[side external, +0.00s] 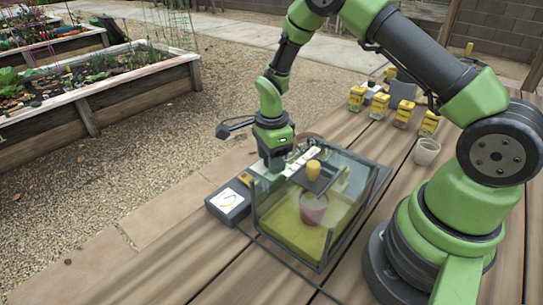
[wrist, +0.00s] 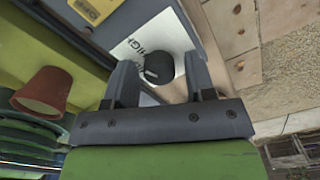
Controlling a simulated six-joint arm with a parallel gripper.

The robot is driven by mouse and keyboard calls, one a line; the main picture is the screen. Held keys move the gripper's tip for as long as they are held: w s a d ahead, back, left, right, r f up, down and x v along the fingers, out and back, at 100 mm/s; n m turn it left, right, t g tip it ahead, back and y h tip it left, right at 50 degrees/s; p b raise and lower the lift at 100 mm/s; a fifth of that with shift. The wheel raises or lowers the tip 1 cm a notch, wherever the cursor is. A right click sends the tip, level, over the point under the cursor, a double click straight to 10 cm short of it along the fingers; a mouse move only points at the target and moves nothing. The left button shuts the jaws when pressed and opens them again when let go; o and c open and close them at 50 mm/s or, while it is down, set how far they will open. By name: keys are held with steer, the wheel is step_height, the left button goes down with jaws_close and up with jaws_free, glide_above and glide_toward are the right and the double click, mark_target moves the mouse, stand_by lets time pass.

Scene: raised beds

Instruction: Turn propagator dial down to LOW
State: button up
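The propagator is a clear-walled box (side external: 345,215) with a green base on the wooden table. A dark control box (side external: 228,205) with a white label sits at its left. In the wrist view the dark round dial (wrist: 158,68) stands on a white panel (wrist: 150,38) with the printed word HIGH. The dial's pointer is too dark to read. My gripper (wrist: 162,65) is open, one finger on each side of the dial, with a visible gap on both sides.
Several yellow packets (side external: 403,114) and a pale cup (side external: 427,152) stand at the back right of the table.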

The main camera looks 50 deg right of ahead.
steer(key=c, duration=0.7)
steer(key=shift+n, duration=0.4)
steer(key=n, duration=0.2)
steer(key=shift+n, duration=0.4)
steer(key=n, duration=0.3)
steer(key=shift+w+n, duration=0.1)
steer(key=shift+n, duration=0.3)
steer(key=n, duration=0.6)
steer(key=shift+n, duration=0.3)
steer(key=o, duration=0.9)
